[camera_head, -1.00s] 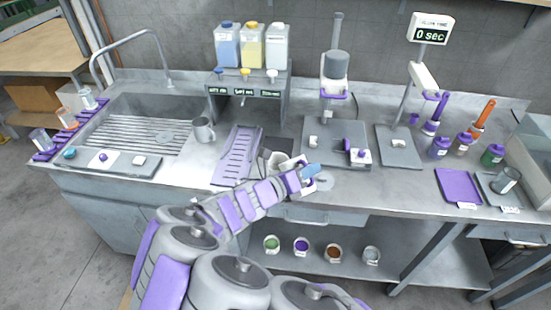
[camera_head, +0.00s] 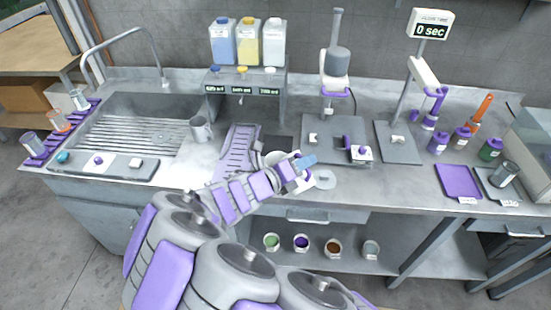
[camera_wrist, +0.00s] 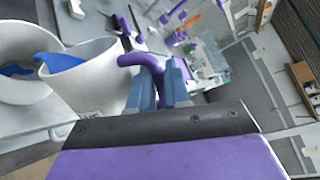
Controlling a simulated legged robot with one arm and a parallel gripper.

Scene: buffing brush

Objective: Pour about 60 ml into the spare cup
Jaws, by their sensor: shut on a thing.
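My gripper (camera_wrist: 160,88) has blue fingers and is shut on the purple handle (camera_wrist: 147,66) of a white jug (camera_wrist: 90,85). The jug is tilted to the left in the wrist view, with blue liquid near its rim. A second white round vessel (camera_wrist: 18,95) stands close beside it at the left edge, with blue liquid inside. Its right rim is near the jug's lip; I cannot tell whether they touch, and no clear stream shows. In the head view my gripper (camera_head: 303,162) is over the counter's front edge, and my arm hides much of both vessels.
A grey mug (camera_head: 200,129) stands by the sink (camera_head: 135,125). A purple slotted rack (camera_head: 238,150) lies left of my gripper. Dispenser bottles (camera_head: 248,42) stand behind. A purple tray (camera_head: 458,181) and small bottles are at right. The timer (camera_head: 431,24) reads 0 sec.

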